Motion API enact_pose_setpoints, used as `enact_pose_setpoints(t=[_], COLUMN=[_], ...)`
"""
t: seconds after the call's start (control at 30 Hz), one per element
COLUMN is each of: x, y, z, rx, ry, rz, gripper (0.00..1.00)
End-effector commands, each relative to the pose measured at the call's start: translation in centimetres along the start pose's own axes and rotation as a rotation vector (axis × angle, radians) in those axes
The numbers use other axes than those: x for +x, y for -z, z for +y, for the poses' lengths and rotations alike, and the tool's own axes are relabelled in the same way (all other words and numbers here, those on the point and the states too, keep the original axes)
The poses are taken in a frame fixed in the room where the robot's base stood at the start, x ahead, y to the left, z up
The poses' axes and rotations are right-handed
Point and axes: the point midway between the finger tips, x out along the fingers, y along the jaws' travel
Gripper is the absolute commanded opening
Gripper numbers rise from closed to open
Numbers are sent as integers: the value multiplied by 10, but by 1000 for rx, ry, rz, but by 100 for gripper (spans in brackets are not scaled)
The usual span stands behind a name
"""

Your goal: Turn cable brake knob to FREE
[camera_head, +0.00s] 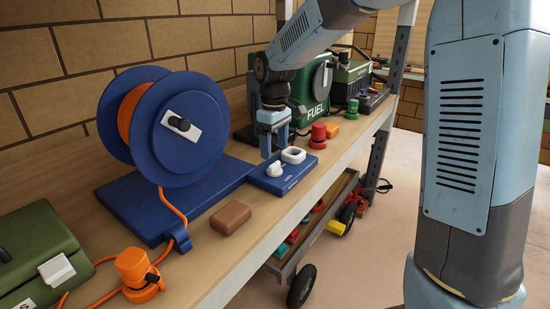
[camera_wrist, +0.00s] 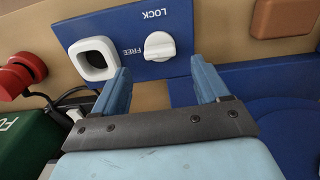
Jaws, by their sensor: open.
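The cable brake knob (camera_wrist: 160,46) is a white round knob with a raised grip on the blue panel (camera_wrist: 180,17). LOCK and FREE are printed beside it; I cannot tell clearly which mark it points at. In the head view the knob (camera_head: 274,170) sits at the front of the blue base of the cable reel (camera_head: 185,120). My gripper (camera_wrist: 159,76) is open and empty. Its two blue fingers are spread on either side of the knob's line in the wrist view, apart from it. In the head view my gripper (camera_head: 273,132) hangs above and just behind the panel.
A white square socket (camera_wrist: 93,58) stands beside the knob. A red knob (camera_head: 318,134) and green FUEL can (camera_head: 315,100) stand to the right. A brown block (camera_head: 231,217) and an orange plug (camera_head: 137,270) lie nearer on the bench. A cart (camera_head: 305,235) is below.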

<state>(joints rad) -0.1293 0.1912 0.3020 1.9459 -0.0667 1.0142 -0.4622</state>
Motion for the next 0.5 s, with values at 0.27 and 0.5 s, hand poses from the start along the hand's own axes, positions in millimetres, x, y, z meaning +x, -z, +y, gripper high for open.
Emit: enact_pose_setpoints(t=[0.27,0.5], x=[-52,-76], y=[0,0], z=[0,0], rx=[0,0], ry=[0,1], rz=[1,-1], gripper=[74,74])
